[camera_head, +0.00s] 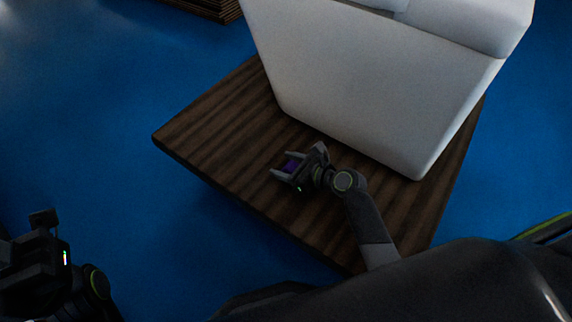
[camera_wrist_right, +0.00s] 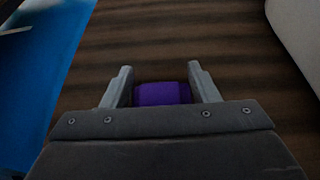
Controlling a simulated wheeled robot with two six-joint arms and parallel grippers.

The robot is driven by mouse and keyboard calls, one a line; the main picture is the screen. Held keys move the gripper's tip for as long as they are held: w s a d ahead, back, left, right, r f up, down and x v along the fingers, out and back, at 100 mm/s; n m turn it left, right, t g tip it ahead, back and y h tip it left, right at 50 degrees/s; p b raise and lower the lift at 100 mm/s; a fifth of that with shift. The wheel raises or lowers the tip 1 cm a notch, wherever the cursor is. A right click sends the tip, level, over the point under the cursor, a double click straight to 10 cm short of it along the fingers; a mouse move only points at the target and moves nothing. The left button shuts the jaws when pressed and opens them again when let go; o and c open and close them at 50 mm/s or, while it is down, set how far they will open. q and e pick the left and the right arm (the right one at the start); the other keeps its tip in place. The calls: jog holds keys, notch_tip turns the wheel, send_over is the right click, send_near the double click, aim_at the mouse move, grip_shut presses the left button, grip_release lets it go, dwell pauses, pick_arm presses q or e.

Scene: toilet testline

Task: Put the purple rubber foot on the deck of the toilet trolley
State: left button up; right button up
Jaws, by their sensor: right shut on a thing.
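The purple rubber foot (camera_head: 291,166) is between the fingers of my right gripper (camera_head: 284,170), which is shut on it. In the right wrist view the purple foot (camera_wrist_right: 162,93) fills the gap between both fingertips (camera_wrist_right: 162,86). The gripper is over the dark wooden deck of the toilet trolley (camera_head: 222,125), in front of the white toilet (camera_head: 370,85). I cannot tell whether the foot touches the deck. My left gripper (camera_head: 38,235) is at the lower left, away from the trolley; its fingers are unclear.
The toilet stands on the back and right part of the deck. The left part of the deck is bare. Blue floor (camera_head: 100,110) surrounds the trolley. Another wooden slatted thing (camera_head: 212,8) shows at the top edge.

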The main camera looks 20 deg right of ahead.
jog(key=o, duration=1)
jog(key=shift+f, duration=0.1)
